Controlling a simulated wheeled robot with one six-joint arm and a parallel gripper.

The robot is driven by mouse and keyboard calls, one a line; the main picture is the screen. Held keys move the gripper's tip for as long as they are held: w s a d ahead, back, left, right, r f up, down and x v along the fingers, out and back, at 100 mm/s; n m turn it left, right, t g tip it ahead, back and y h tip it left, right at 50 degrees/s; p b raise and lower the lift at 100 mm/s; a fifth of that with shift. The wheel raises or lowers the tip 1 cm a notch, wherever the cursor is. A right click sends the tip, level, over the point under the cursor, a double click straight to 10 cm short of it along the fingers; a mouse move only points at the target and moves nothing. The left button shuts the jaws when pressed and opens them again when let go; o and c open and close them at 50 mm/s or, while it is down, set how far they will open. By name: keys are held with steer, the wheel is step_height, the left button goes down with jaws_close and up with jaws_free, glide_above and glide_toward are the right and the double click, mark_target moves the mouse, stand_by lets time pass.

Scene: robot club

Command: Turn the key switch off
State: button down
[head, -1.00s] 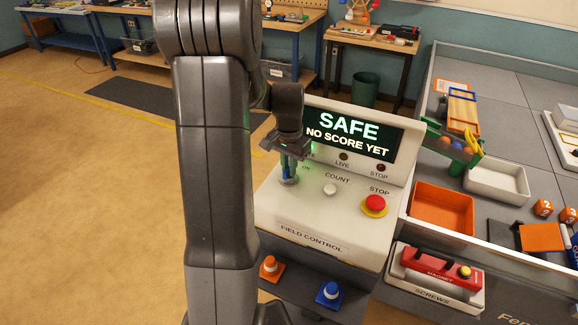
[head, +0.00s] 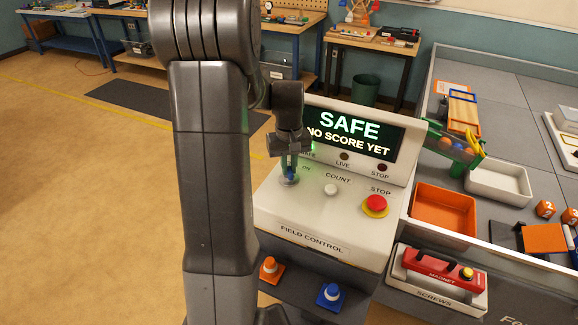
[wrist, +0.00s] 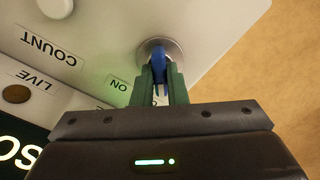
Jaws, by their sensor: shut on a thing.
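The key switch is a blue key (wrist: 158,62) in a round metal collar (wrist: 172,48) on the white field control box (head: 320,215). In the head view the collar (head: 289,180) is at the panel's upper left, beside the ON label. My gripper (head: 290,172) comes down from above, and its green fingers (wrist: 164,85) are shut on the blue key in the wrist view. The fingers hide part of the key, so its exact angle is hard to tell. The display (head: 350,131) reads SAFE, NO SCORE YET, and a green glow shows near the SAFE label.
A white COUNT button (head: 331,190) and a red STOP button (head: 376,204) are to the right of the key. An orange bin (head: 443,211) and a red magnet (head: 441,268) are farther right.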

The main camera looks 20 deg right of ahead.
mark_target(289, 168)
steer(key=shift+n, duration=0.7)
steer(key=c, duration=1.4)
jaws_free()
steer(key=shift+c, duration=0.2)
step_height(289, 168, up, 14)
steer(key=b, duration=0.1)
steer(key=shift+f, duration=0.1)
step_height(289, 168, down, 14)
steer(key=shift+p, duration=0.5)
